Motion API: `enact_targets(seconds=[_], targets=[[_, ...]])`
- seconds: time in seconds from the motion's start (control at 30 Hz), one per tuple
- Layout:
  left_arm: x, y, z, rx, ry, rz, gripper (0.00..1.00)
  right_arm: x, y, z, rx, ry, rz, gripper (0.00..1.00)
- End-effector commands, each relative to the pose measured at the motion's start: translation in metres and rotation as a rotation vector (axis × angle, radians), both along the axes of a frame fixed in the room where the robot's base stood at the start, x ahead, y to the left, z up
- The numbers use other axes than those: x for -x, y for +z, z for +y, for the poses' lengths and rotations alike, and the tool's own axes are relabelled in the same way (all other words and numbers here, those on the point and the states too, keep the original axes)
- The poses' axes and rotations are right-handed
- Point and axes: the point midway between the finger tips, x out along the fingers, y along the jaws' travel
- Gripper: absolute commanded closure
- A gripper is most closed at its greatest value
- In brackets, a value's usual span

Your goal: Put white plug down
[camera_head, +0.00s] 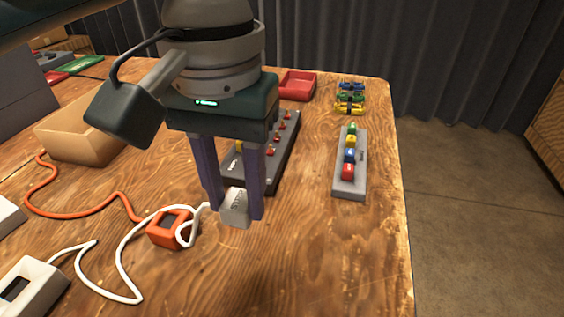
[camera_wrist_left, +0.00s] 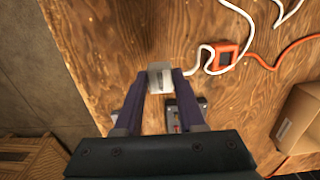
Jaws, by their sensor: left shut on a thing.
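The white plug (camera_head: 236,209) is a small pale block with dark lettering, held between the two purple fingers of my left gripper (camera_head: 234,203). In the left wrist view the plug (camera_wrist_left: 160,78) sits between the fingertips of the gripper (camera_wrist_left: 160,82). The gripper is shut on it and points down over the wooden table (camera_head: 290,270). I cannot tell whether the plug touches the table. A white cord (camera_head: 120,262) runs left from near the plug to a white box (camera_head: 33,285). My right gripper is not in view.
An orange socket (camera_head: 167,232) with an orange cord lies just left of the plug. Behind the gripper is a dark strip (camera_head: 287,150); right of it, a grey strip (camera_head: 350,188) holds coloured blocks. A cardboard box (camera_head: 85,140) stands left. The table's near middle is clear.

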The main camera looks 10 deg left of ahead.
Motion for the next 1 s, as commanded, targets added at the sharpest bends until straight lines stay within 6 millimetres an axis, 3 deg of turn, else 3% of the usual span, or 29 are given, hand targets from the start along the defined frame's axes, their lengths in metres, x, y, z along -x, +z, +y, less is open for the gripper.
enact_targets(seconds=[0.03, 0.1, 0.37, 0.6, 1.0], targets=[[0.001, -0.018, 0.001, -0.002, 0.000, 0.003, 1.00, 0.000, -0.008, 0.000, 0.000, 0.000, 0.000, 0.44], [0.000, -0.033, 0.000, -0.001, 0.000, 0.002, 1.00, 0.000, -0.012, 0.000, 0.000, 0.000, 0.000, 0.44], [0.000, -0.055, 0.000, 0.000, -0.002, 0.000, 1.00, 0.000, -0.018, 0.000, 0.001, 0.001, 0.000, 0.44], [0.000, -0.091, 0.000, 0.000, -0.002, 0.001, 1.00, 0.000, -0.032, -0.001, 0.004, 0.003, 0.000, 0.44], [0.000, -0.096, 0.000, 0.001, -0.002, -0.001, 1.00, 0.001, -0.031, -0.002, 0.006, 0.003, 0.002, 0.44]])
